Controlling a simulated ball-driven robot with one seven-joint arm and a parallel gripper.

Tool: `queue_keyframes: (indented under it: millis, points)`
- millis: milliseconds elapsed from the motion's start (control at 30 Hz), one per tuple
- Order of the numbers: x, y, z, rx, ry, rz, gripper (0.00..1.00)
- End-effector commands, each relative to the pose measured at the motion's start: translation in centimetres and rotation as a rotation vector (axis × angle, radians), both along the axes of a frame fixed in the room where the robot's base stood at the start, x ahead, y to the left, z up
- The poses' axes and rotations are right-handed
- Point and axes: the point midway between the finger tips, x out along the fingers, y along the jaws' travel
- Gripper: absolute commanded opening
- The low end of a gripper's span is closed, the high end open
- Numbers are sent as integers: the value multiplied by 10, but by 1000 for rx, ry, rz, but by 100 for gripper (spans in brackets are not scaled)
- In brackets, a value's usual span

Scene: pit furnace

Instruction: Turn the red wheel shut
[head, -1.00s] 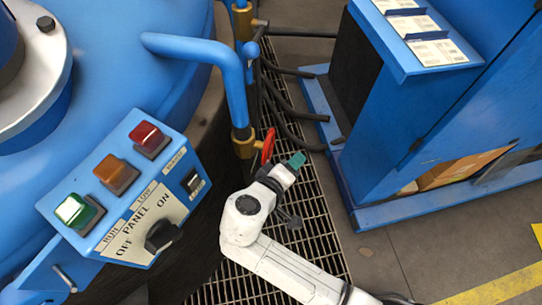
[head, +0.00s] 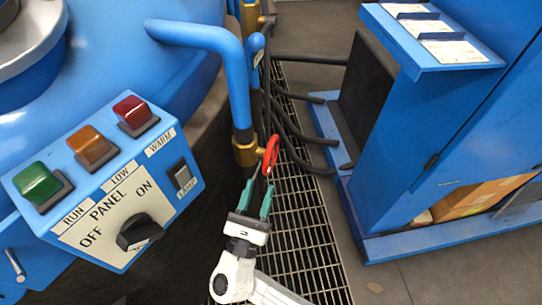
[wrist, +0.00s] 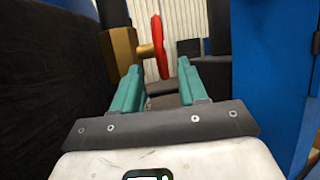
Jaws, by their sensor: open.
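The red wheel (head: 271,155) is mounted on a brass valve (head: 245,148) at the foot of a blue pipe. It is seen nearly edge-on. In the wrist view the red wheel (wrist: 160,47) stands upright ahead of the fingers, joined to the brass body by a short stem. My gripper (head: 257,199) has teal fingers, spread apart with nothing between them. It is below the wheel in the head view, pointing toward it. In the wrist view my gripper (wrist: 157,88) has the wheel between the lines of its fingers but beyond the tips. I see no contact.
A control panel (head: 105,195) with lamps and a knob is at the left on the blue furnace. A blue cabinet (head: 440,150) stands at the right. Black hoses (head: 290,125) run behind the wheel. Floor grating (head: 305,235) lies below.

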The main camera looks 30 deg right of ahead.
Motion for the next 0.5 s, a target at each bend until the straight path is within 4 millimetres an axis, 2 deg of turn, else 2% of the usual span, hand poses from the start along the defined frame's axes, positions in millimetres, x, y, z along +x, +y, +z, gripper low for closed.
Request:
queue_keyframes:
  millis: [300,500]
  points:
    - [37,-39,23,4,-2,-5,43]
    - [55,-56,33,3,-2,-3,43]
